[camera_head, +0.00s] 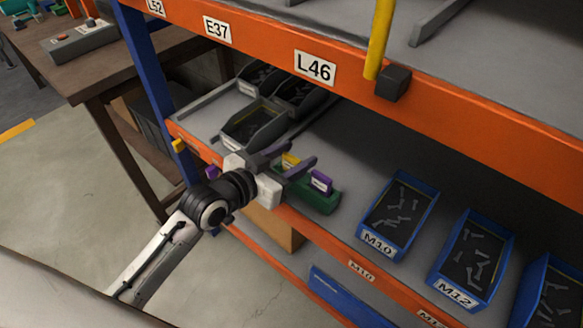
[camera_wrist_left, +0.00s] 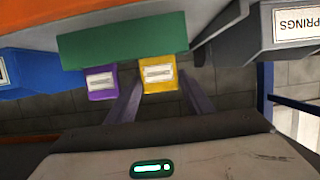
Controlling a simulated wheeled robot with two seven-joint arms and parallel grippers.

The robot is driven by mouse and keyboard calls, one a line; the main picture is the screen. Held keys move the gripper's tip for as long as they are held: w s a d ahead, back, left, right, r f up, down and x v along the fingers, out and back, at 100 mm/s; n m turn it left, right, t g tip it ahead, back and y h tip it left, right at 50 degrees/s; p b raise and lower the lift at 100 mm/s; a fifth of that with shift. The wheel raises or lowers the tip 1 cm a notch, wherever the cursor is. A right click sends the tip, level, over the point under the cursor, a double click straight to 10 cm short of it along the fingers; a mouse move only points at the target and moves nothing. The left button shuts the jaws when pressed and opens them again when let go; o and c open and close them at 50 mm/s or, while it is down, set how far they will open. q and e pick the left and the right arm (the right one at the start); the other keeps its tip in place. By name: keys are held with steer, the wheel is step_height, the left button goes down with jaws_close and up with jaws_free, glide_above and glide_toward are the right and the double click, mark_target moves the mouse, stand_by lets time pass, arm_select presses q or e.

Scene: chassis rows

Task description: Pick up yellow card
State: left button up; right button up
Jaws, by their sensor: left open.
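The yellow card (camera_head: 291,160) stands in a green holder (camera_head: 316,200) on the shelf. A purple card (camera_head: 321,182) stands beside it in the same holder. My left gripper (camera_head: 287,158) is open at the holder, its fingers reaching to either side of the yellow card and partly hiding it. In the left wrist view, the yellow card (camera_wrist_left: 158,78) shows between the two open fingers of the gripper (camera_wrist_left: 161,95). The purple card (camera_wrist_left: 101,84) is just outside the left finger, and the green holder (camera_wrist_left: 122,42) is beyond both. I cannot tell whether the fingers touch the yellow card. My right gripper is not in view.
Blue bins (camera_head: 399,215) of small parts stand on the shelf to the right. Grey bins (camera_head: 254,124) stand behind the gripper. An orange upper beam (camera_head: 460,115) and a yellow post (camera_head: 379,38) are above. A blue upright (camera_head: 155,80) stands left.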

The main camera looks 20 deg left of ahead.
arm_select(q)
steer(key=x, duration=0.2)
steer(key=shift+w+f, duration=0.1)
steer(key=shift+w, duration=0.2)
steer(key=shift+w+d+f, duration=0.1)
steer(key=shift+w+d, duration=0.05)
steer(key=shift+w, duration=0.1)
steer(key=c, duration=0.8)
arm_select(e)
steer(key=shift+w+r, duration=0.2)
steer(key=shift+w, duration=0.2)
arm_select(q)
step_height(320, 180, up, 10)
steer(key=shift+r+p, duration=0.1)
steer(key=shift+p, duration=0.55)
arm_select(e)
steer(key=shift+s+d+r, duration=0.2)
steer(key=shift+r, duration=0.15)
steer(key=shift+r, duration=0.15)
